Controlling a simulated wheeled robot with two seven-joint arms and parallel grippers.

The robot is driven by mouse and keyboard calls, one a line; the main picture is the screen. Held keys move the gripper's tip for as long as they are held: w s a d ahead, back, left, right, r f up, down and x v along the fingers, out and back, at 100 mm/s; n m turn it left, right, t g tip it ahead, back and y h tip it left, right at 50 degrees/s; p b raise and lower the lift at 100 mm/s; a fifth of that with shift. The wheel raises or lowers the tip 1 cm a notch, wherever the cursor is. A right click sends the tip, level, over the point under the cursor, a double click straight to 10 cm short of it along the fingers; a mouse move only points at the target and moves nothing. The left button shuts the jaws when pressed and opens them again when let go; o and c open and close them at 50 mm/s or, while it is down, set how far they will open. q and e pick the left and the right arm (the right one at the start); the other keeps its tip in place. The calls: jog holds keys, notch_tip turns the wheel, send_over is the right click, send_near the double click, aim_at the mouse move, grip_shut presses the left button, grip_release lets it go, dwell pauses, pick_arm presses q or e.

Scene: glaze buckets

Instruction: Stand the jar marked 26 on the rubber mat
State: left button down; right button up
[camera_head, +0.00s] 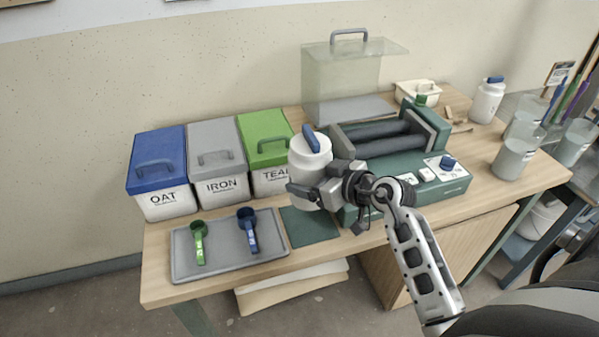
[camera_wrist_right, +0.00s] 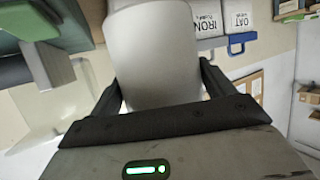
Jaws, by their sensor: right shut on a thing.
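A white jar (camera_head: 309,172) with a blue bar on its lid is upright in my right gripper (camera_head: 318,187). No number is readable on it, so I cannot confirm the 26. The gripper is shut around its body. In the right wrist view the jar (camera_wrist_right: 157,55) shows as a plain pale cylinder between both fingers. A flat dark green mat (camera_head: 312,231), which looks like the rubber mat, lies on the table. The jar appears raised above its back part, hiding some of it; the exact gap cannot be judged. My left gripper is not in view.
A grey tray (camera_head: 183,272) with green and blue scoops lies left of the mat. Bins marked OAT (camera_head: 167,203), IRON (camera_head: 222,188) and a green-lidded one stand behind. A green roller machine (camera_head: 455,188) is close on the right. Another blue-lidded white jar (camera_head: 486,104) stands back right.

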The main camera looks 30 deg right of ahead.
jog(key=shift+w+f+b, duration=0.15)
jog(key=shift+f+b, duration=0.35)
jog(key=shift+f, duration=3.45)
